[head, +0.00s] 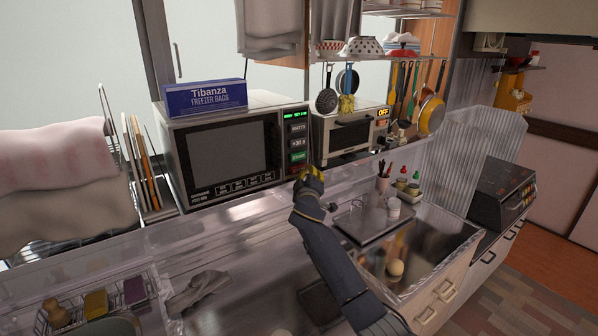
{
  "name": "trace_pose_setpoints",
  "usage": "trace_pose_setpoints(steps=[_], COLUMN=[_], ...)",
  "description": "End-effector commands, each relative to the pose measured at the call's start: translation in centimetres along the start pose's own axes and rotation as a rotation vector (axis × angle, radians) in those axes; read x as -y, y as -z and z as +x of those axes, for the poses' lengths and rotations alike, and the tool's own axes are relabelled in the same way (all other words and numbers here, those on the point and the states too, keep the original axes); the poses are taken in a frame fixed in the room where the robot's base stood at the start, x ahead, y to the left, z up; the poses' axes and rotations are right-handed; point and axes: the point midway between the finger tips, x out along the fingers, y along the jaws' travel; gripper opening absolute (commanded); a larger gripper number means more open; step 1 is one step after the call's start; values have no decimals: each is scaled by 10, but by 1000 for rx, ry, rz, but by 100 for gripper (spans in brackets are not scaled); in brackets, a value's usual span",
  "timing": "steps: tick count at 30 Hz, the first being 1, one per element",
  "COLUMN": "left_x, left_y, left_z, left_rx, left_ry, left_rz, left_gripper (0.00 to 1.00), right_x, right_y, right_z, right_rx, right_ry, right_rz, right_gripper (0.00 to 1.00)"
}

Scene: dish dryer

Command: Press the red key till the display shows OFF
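A microwave (180,155) stands on the counter at the middle left. Its small display (296,115) is lit green, and its text is too small to read surely. Below it are grey keys, a green key (298,156) and a reddish key (297,168) at the bottom. A smaller oven-like appliance (350,135) stands to its right; its display (383,112) shows OFF in orange. My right gripper (311,173), with yellow fingertips, is just right of the reddish key. I cannot tell whether it touches the key or whether its fingers are open. My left gripper is out of view.
A blue freezer-bag box (205,98) lies on the microwave. A rack with upright boards (140,160) stands to its left. Utensils and a yellow pan (431,114) hang at the back.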

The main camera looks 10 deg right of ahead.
Motion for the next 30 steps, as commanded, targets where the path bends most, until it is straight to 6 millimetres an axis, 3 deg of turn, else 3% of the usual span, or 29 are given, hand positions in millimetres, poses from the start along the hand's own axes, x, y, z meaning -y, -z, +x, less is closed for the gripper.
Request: trace_pose_setpoints(steps=[30], left_x=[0], left_y=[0], left_z=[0], left_rx=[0], left_ry=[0], left_rz=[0], left_gripper=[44], right_x=[4], right_y=[4], right_z=[7], right_rx=[1], right_ry=[0], right_rz=[0], right_gripper=[0])
